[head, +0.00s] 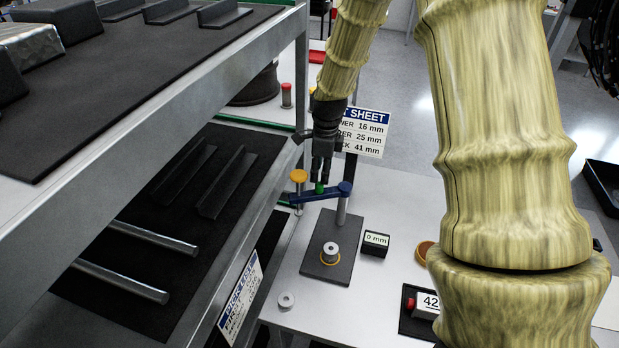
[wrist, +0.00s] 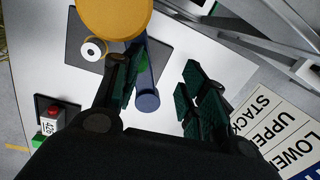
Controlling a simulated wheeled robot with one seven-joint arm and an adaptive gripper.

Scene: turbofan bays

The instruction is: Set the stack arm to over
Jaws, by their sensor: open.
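The stack arm is a blue bar (head: 318,194) on a grey post (head: 341,213). It points left, away from the spacer (head: 331,251) on the dark base plate (head: 316,270), not above it. A yellow knob (head: 298,176) stands on the bar's free end. In the wrist view the knob (wrist: 113,14) is large at the top and the blue bar (wrist: 148,92) runs down below it. My gripper (head: 321,177) points down at the bar, open and empty. In the wrist view its fingers (wrist: 160,88) are on either side of the bar, nearer on the left; contact cannot be told.
A 0 mm display (head: 375,243) stands right of the base plate. A loose ring (head: 286,300) lies at the front left of the table. A sign (head: 363,132) stands behind. A shelf rack (head: 215,85) is close on the left. A red button box (head: 424,305) is front right.

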